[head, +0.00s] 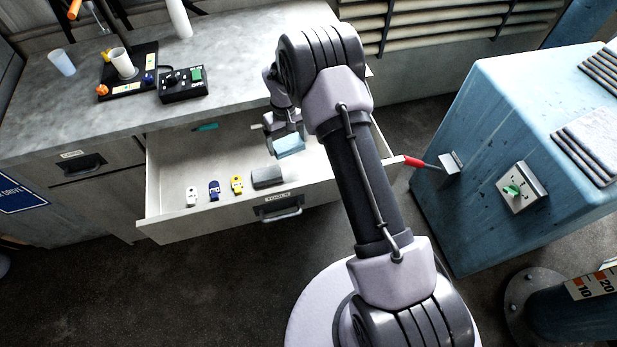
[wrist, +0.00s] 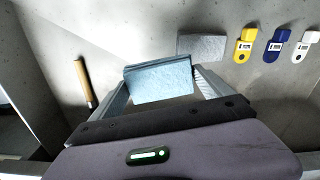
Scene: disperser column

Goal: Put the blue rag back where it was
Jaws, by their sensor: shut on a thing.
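The blue rag (head: 289,146) is a folded light-blue cloth. My gripper (head: 284,135) is shut on it, over the open drawer (head: 165,185) labelled TOOLS. In the wrist view the blue rag (wrist: 158,80) sits between the two fingers of my gripper (wrist: 165,92). A folded grey rag (head: 267,176) lies in the drawer near its front wall, and it also shows in the wrist view (wrist: 202,46), just beyond the blue rag. I cannot tell how high the blue rag is above the drawer floor.
White (head: 191,196), blue (head: 214,190) and yellow (head: 237,184) tags lie in a row left of the grey rag. A wooden-handled tool (wrist: 86,84) lies in the drawer. A red-handled lever (head: 415,162) juts from the blue cabinet (head: 450,215). The worktop (head: 110,118) overhangs behind the drawer.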

